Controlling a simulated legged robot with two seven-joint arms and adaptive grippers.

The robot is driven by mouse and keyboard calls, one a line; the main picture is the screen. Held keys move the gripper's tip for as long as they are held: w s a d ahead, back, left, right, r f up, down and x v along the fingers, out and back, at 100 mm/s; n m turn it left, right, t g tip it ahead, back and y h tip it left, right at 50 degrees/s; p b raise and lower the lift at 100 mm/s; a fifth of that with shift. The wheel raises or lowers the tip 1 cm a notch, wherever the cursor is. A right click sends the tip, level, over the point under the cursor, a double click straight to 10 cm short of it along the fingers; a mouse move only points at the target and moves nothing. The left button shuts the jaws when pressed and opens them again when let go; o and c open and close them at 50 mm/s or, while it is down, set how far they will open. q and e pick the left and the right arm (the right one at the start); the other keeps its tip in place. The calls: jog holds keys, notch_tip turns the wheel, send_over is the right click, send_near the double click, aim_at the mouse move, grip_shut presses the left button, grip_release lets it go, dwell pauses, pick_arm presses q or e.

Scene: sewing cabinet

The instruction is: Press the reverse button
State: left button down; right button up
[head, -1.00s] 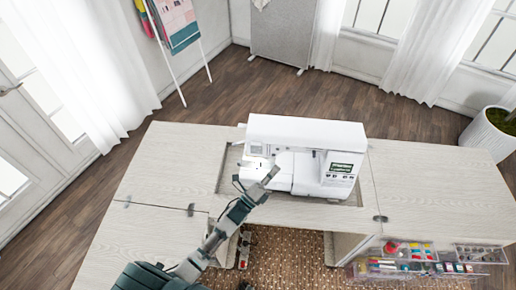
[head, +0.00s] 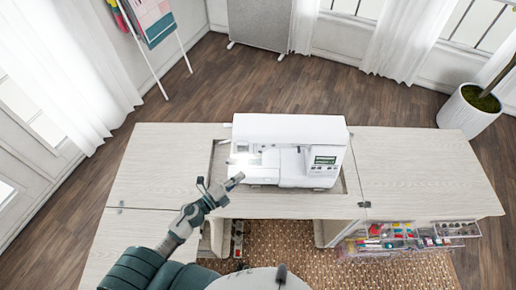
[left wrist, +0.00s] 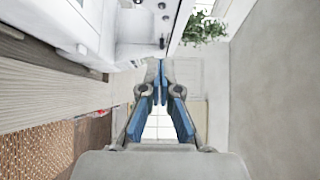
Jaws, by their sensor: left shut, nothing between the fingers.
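The white sewing machine (head: 288,150) sits in the recess of the cabinet top (head: 408,176) in the head view. Its small green-lit screen is on the right of the front. The reverse button is too small to pick out in the head view. My left gripper (head: 238,180) is shut and empty, in front of the machine's left end. In the left wrist view the left gripper (left wrist: 161,68) shows its closed fingers with blue pads. The machine (left wrist: 135,30) is at the upper left there, with several small dark round knobs or buttons. My right gripper is out of view.
Clear organizers (head: 400,236) with sewing supplies hang at the cabinet's front right. A patterned rug (head: 290,245) lies in the knee space below. The cabinet top is bare on both sides of the machine. A potted plant (head: 466,110) stands at the far right.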

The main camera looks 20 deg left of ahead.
pick_arm(q)
jog(key=shift+d, duration=0.35)
jog(key=p, duration=0.2)
send_near(266, 147)
jog(key=w+d, duration=0.4)
jog(key=shift+w+a+r, duration=0.1)
jog(key=shift+w+a, duration=0.1)
jog(key=shift+w, duration=0.35)
jog(key=shift+a, duration=0.25)
